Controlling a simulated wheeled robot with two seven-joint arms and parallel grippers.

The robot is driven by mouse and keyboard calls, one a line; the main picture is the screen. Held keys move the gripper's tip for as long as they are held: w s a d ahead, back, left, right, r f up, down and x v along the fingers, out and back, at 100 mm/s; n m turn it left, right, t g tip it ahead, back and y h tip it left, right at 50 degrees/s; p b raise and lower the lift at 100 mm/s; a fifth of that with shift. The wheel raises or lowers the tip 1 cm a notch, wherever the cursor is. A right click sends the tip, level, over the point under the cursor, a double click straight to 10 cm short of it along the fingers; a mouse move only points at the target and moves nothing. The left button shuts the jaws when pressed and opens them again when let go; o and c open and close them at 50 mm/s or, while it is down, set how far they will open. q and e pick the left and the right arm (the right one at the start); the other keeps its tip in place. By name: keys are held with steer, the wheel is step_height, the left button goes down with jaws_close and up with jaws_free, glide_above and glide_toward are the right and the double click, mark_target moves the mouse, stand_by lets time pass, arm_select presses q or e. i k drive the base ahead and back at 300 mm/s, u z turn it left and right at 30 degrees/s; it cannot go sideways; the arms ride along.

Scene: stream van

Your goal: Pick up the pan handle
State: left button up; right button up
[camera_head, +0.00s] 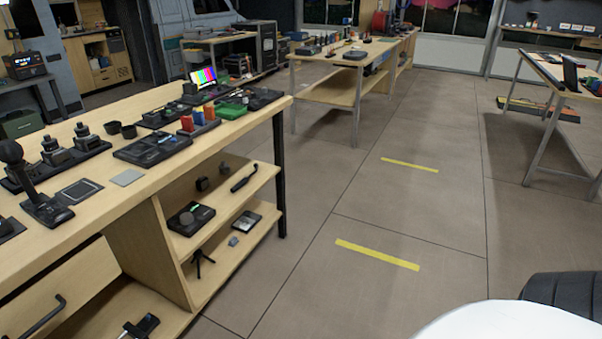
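A short black rod with a thicker grip, which looks like the pan handle (244,178), lies at a slant on the upper shelf (218,217) under the near left workbench. It lies toward the shelf's right end, apart from the other items there. Neither of my grippers shows in this view, so I cannot see where they are or what they hold.
The workbench top (150,182) carries a joystick (40,190), small screen (203,77) and black devices. A round-knobbed black device (191,217) shares the shelf; a mini tripod (202,263) stands below. The floor (330,215) to the right is clear, with yellow strips.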

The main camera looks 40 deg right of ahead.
mark_target(236, 187)
steer(key=z, duration=1.35)
steer(key=i, duration=1.05)
steer(key=u, duration=0.75)
steer(key=i, duration=0.75)
steer(key=u, duration=0.65)
